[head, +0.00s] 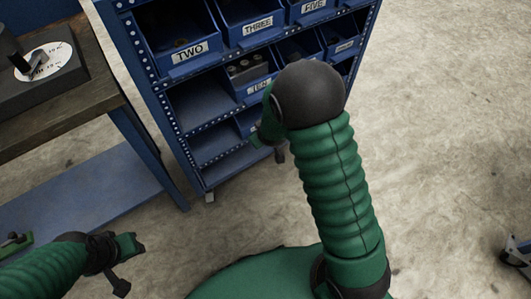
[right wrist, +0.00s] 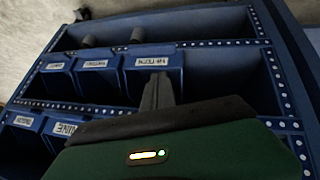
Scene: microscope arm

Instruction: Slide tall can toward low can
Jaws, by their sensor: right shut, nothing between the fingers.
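In the right wrist view, two small dark grey cylinder-like shapes stand on the shelf behind the labelled bins: one on the left (right wrist: 88,41) and one on the right (right wrist: 138,34). They could be the cans, but I cannot tell which is tall and which is low. My right gripper (right wrist: 158,90) is shut and empty in front of the bins, apart from both shapes. In the head view, my right arm hides most of that gripper and part of the rack. My left gripper (head: 126,262) is low at the left, away from the rack, its jaw state unclear.
A blue rack (head: 178,125) holds bins such as TWO (head: 178,58) and THREE (head: 250,30), with open shelves below. A wooden bench (head: 75,110) with a dark device (head: 38,75) stands at the left.

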